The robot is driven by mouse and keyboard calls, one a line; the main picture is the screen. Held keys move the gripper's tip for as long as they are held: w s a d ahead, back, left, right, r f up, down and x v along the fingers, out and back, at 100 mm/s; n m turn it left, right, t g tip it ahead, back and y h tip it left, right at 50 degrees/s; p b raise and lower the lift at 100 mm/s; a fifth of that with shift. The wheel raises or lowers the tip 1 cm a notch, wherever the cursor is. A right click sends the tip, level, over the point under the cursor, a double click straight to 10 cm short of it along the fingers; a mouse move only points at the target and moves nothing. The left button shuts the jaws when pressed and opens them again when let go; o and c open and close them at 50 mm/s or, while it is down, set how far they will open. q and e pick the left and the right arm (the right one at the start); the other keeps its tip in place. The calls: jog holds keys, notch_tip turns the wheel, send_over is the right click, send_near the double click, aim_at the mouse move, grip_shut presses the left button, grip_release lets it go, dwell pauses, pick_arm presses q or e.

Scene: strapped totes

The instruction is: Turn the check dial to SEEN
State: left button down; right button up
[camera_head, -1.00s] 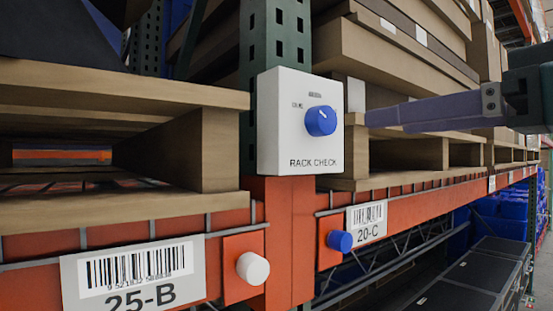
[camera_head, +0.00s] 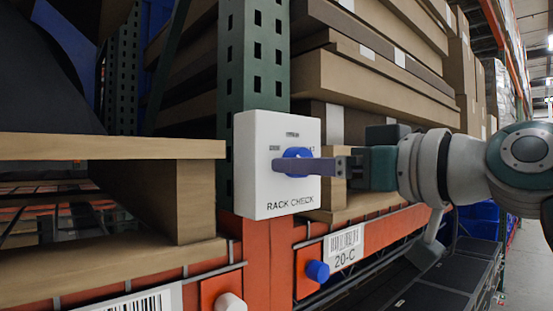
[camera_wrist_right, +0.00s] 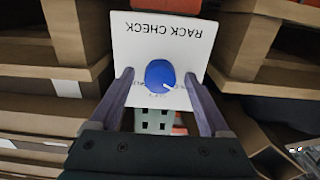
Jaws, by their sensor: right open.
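The check dial is a round blue knob (camera_head: 297,153) on a white box labelled RACK CHECK (camera_head: 258,190), fixed to the green rack post. My right gripper (camera_head: 284,166) reaches in from the right, with a finger crossing in front of the knob's lower part. In the right wrist view the box appears upside down, and the blue knob (camera_wrist_right: 160,73) sits between the two open fingers (camera_wrist_right: 159,76), with a gap on each side. A white pointer line shows on the knob. The position labels around it are too small or covered to read. My left gripper is not in view.
A blue button (camera_head: 317,271) and a white button (camera_head: 230,302) sit on the orange beam below, beside a 20-C label (camera_head: 344,246). Wooden pallets flank the box. Stacked cardboard (camera_head: 400,80) lies behind my right arm.

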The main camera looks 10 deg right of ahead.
jog(key=shift+c, duration=0.2)
grip_shut()
dwell(0.3)
jog(key=shift+m, duration=0.3)
jog(key=shift+r+m+p, duration=0.1)
jog(key=shift+m+p, duration=2.3)
jog(key=shift+m, duration=3.2)
